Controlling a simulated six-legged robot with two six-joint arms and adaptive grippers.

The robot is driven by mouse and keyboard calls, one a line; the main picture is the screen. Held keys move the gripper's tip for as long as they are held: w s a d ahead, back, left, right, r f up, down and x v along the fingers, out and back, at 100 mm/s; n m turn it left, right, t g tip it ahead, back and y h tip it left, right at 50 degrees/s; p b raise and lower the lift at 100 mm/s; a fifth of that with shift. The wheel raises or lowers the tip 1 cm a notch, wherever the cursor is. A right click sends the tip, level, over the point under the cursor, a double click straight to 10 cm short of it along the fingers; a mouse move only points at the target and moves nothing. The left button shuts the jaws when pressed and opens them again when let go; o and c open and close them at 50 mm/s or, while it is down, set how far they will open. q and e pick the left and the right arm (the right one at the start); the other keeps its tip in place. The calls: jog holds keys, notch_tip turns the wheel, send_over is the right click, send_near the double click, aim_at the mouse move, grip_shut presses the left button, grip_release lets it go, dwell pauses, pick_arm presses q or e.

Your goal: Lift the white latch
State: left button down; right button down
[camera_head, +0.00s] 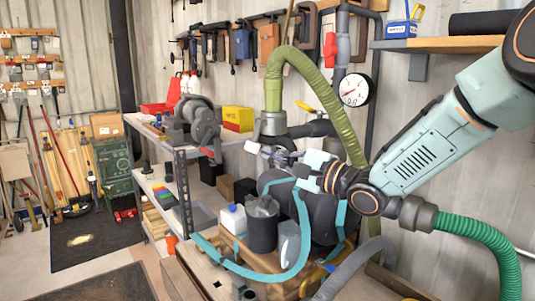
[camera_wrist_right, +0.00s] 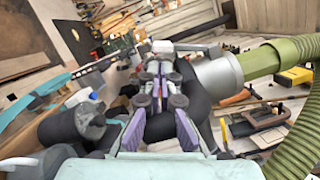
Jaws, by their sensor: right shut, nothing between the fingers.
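My right gripper (camera_head: 272,152) reaches in from the right, in front of the pump or pipe assembly. In the right wrist view its purple-grey fingers (camera_wrist_right: 160,82) are shut and empty. A small white piece (camera_head: 252,147), which looks like the latch, is just left of the fingertips, below the grey collar of the green hose. In the wrist view a whitish piece (camera_wrist_right: 163,46) shows just beyond the fingertips; I cannot tell if they touch it. The latch's lower part is hidden. My left gripper is in neither view.
A thick green hose (camera_head: 275,85) rises behind the gripper, with a pressure gauge (camera_head: 355,91) to its right. A dark canister (camera_head: 262,227) and a white bottle (camera_head: 232,220) stand below. A metal shelf (camera_head: 180,195) is at left. Open floor lies further left.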

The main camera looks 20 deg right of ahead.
jog(key=shift+x, duration=0.9)
jog(key=shift+s, duration=0.15)
jog(key=shift+a+m+p, duration=0.25)
jog(key=shift+m+p, duration=0.15)
